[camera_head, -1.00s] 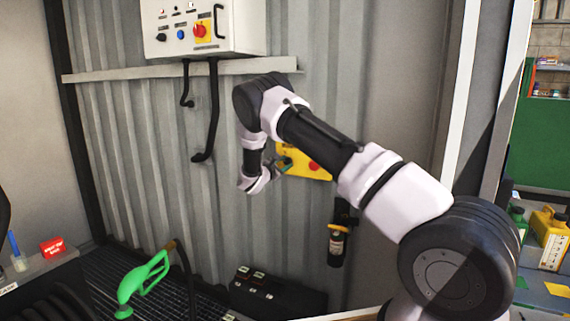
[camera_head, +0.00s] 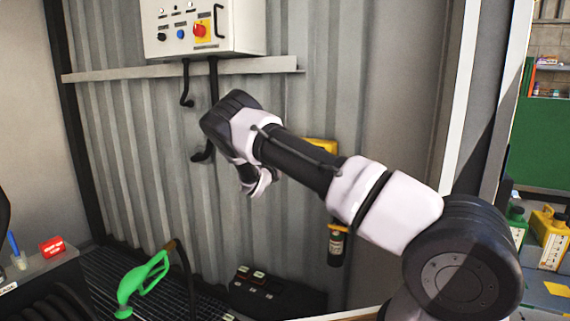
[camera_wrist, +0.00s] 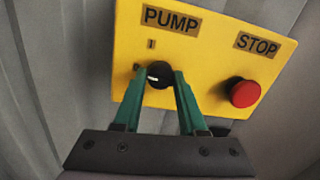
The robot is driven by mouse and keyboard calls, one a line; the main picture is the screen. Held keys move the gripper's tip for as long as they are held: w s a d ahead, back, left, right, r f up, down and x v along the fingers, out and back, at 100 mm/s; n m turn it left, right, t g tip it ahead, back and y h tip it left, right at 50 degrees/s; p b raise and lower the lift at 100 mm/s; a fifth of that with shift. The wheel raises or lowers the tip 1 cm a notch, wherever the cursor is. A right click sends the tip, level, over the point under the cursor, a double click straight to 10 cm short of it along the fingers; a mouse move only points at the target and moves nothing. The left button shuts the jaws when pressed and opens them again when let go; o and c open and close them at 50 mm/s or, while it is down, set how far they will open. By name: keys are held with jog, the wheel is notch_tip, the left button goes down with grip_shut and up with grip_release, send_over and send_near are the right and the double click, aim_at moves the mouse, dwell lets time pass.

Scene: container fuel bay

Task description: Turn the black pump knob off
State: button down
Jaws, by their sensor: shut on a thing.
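The black pump knob (camera_wrist: 158,74) is on the yellow panel (camera_wrist: 205,60) under the word PUMP. In the wrist view the two green fingers of my gripper (camera_wrist: 161,78) stand on either side of the knob and are shut on it. The knob's white mark shows on its left part, pointing roughly left. An "I" is printed above the knob; a small dark mark to its left is too small to read. In the head view my arm covers most of the yellow panel (camera_head: 322,146), and the knob and fingertips are hidden.
A red STOP button (camera_wrist: 243,93) is right of the knob on the same panel. A white control box (camera_head: 240,25) hangs higher on the corrugated wall. A black cylinder (camera_head: 336,243) hangs below the panel. A green nozzle (camera_head: 145,280) stands at lower left.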

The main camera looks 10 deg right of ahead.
jog(key=shift+n, duration=0.6)
jog(key=shift+d+f, duration=0.1)
jog(key=shift+f, duration=0.05)
jog(key=shift+c, duration=2.3)
grip_release()
jog(key=shift+s, duration=0.1)
jog(key=v, duration=1)
jog(key=shift+s+a, duration=0.25)
jog(key=shift+s, duration=0.05)
